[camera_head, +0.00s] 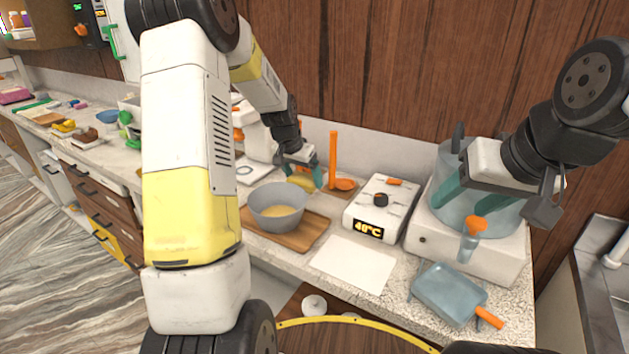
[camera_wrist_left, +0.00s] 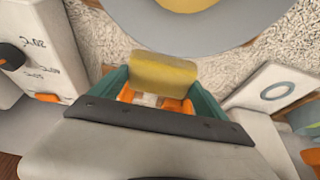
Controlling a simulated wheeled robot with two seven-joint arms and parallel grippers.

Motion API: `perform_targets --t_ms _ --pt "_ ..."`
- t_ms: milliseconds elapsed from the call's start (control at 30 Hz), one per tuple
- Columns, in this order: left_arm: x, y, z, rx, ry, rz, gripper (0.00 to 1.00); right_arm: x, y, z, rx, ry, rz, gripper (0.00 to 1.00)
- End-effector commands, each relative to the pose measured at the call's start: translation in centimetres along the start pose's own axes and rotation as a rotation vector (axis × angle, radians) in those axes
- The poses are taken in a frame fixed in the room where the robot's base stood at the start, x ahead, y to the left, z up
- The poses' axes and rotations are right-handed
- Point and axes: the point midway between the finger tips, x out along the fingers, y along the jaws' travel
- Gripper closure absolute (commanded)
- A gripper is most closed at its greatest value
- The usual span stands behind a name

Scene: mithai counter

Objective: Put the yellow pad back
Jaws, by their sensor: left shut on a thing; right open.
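The yellow pad (camera_head: 301,181) is at the back of the counter, behind the grey bowl (camera_head: 277,207). My left gripper (camera_head: 303,172) is shut on it. In the left wrist view the yellow pad (camera_wrist_left: 162,76) sits between the teal fingertips, partly hiding an orange and white piece (camera_wrist_left: 168,103) below it. I cannot tell whether the pad touches the counter. My right gripper (camera_head: 476,196) is open and empty in front of the large clear pot (camera_head: 448,165) at the right.
The bowl holds something yellow and stands on a wooden board (camera_head: 311,235). An orange upright stick (camera_head: 333,150) and orange spoon-like piece (camera_head: 345,184) are close right of the left gripper. A white box reading 40°C (camera_head: 382,208) is further right. A white sheet (camera_head: 352,264) lies in front.

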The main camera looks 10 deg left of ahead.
Motion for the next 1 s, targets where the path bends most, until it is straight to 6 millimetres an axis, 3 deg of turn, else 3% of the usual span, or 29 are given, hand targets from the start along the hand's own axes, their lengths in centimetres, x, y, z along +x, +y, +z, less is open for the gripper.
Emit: perform_targets --t_ms 367,733,767,800,1000 --pt "3.8 0.0 1.6 0.001 -0.002 0.001 0.52 0.0 0.0 0.0 0.0 -0.001 0.0 0.43" --pt "4.2 0.0 1.7 0.001 0.001 0.0 0.52 0.0 0.0 0.0 0.0 -0.001 0.0 0.43" --pt "4.2 0.0 1.7 0.001 0.002 -0.001 0.09 0.0 0.0 0.0 0.0 -0.001 0.0 0.43" --pt "4.2 0.0 1.7 0.001 0.002 -0.001 0.01 0.0 0.0 0.0 0.0 -0.001 0.0 0.43" --pt "4.1 0.0 1.7 0.001 0.001 0.0 0.0 0.0 0.0 0.0 0.0 0.0 0.0 0.43"
